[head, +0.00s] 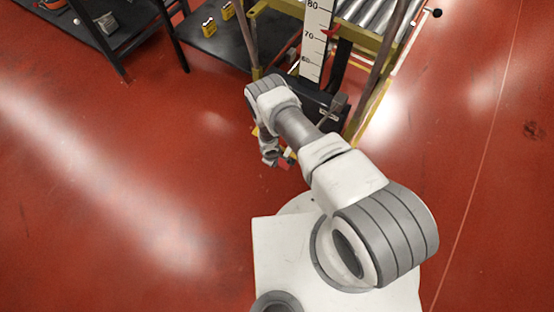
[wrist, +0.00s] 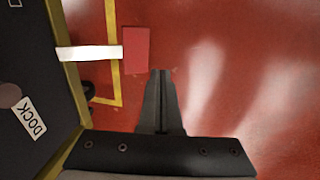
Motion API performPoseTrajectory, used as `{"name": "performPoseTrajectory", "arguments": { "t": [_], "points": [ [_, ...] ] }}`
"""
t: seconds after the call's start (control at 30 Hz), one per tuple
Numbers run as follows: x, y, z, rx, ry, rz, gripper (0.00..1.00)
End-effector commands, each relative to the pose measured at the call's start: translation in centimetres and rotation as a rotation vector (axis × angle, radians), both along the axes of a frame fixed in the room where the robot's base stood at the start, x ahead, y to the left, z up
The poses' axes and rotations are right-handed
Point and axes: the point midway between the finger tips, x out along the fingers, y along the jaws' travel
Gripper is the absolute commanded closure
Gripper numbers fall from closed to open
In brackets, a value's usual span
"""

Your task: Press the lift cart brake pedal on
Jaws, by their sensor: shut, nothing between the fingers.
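The brake pedal (wrist: 136,48) is a red rectangular plate on a pale bar that sticks out past the yellow frame of the lift cart (wrist: 114,75). I cannot tell whether it is up or down. My gripper (wrist: 162,72) is shut and empty. In the wrist view its tips appear just right of and below the pedal; their height above it is unclear, and I see no contact. In the head view the lift cart (head: 369,40) stands ahead, and my wrist hangs low beside its base. Small red bits show there, but the pedal is not clear.
The cart carries rollers (head: 362,12) and an upright scale (head: 314,40). A dark panel with a DOCK label (wrist: 33,118) lies left in the wrist view. A black shelf (head: 205,45) with yellow items stands behind left. The red floor left and right is clear.

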Motion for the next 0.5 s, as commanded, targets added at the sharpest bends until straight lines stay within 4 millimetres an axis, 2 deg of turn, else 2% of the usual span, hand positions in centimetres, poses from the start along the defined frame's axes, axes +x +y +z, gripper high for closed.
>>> {"name": "performPoseTrajectory", "arguments": {
  "t": [0.03, 0.2, 0.5],
  "points": [
    [-0.3, 0.3, 1.2, -0.001, 0.001, 0.006, 1.0],
    [-1.1, 0.9, 2.9, -0.002, 0.002, 0.004, 1.0],
    [-1.8, 1.3, 4.1, -0.001, 0.001, 0.001, 1.0]
  ]
}}
